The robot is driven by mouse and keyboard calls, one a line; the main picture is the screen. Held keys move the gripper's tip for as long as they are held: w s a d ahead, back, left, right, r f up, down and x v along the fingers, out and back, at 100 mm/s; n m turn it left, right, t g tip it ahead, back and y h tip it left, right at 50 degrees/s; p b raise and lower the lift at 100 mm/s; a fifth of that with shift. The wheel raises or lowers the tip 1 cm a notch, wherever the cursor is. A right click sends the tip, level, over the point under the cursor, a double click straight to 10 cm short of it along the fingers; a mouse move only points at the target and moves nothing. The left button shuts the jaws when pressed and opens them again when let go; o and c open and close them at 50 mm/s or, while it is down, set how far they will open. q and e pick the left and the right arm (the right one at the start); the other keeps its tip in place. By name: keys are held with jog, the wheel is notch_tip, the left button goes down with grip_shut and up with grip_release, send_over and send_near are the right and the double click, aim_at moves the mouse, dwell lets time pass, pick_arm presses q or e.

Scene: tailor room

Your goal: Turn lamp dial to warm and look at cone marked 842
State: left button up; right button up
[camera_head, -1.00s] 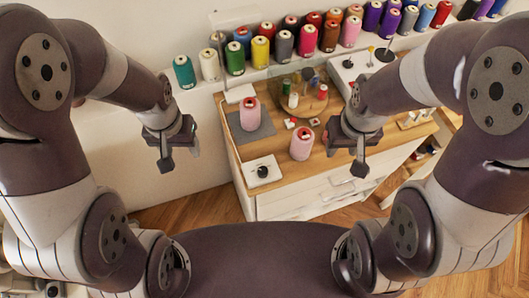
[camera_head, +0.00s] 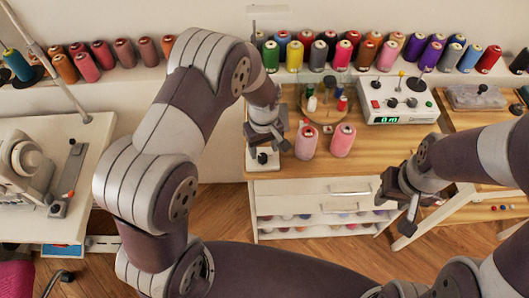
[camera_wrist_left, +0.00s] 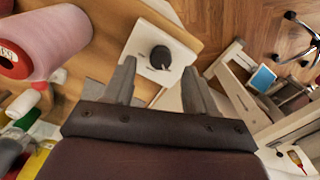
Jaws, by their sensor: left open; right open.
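The dial is a black knob on a small white box (camera_head: 258,162) at the front left corner of the wooden cabinet top. In the left wrist view the black knob (camera_wrist_left: 161,57) shows just beyond and between my fingertips. My left gripper (camera_head: 272,142) is open and empty above the box; contact with the knob cannot be told. Two pink cones stand upright, the left one (camera_head: 306,142) right beside my left gripper and the other (camera_head: 343,140) to its right. One pink cone (camera_wrist_left: 50,35) shows a red and white label, not clearly readable. My right gripper (camera_head: 408,215) is open and empty.
A row of coloured thread cones (camera_head: 330,48) lines the back ledge. A round wooden tray (camera_head: 325,108) with small spools and a white device with a green display (camera_head: 396,102) stand behind. A sewing machine table (camera_head: 75,215) is at left.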

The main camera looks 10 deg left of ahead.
aim_at(263, 156)
pick_arm(q)
jog(key=f, duration=0.4)
jog(key=shift+w+a, duration=0.15)
jog(key=shift+a, duration=0.1)
jog(key=shift+d+r, duration=0.1)
jog(key=c, duration=1.1)
jog(key=shift+o, duration=0.2)
jog(key=shift+m, duration=0.3)
jog(key=m, duration=0.4)
jog(key=shift+m+p, duration=0.4)
jog(key=m, duration=0.5)
jog(key=shift+m, duration=0.3)
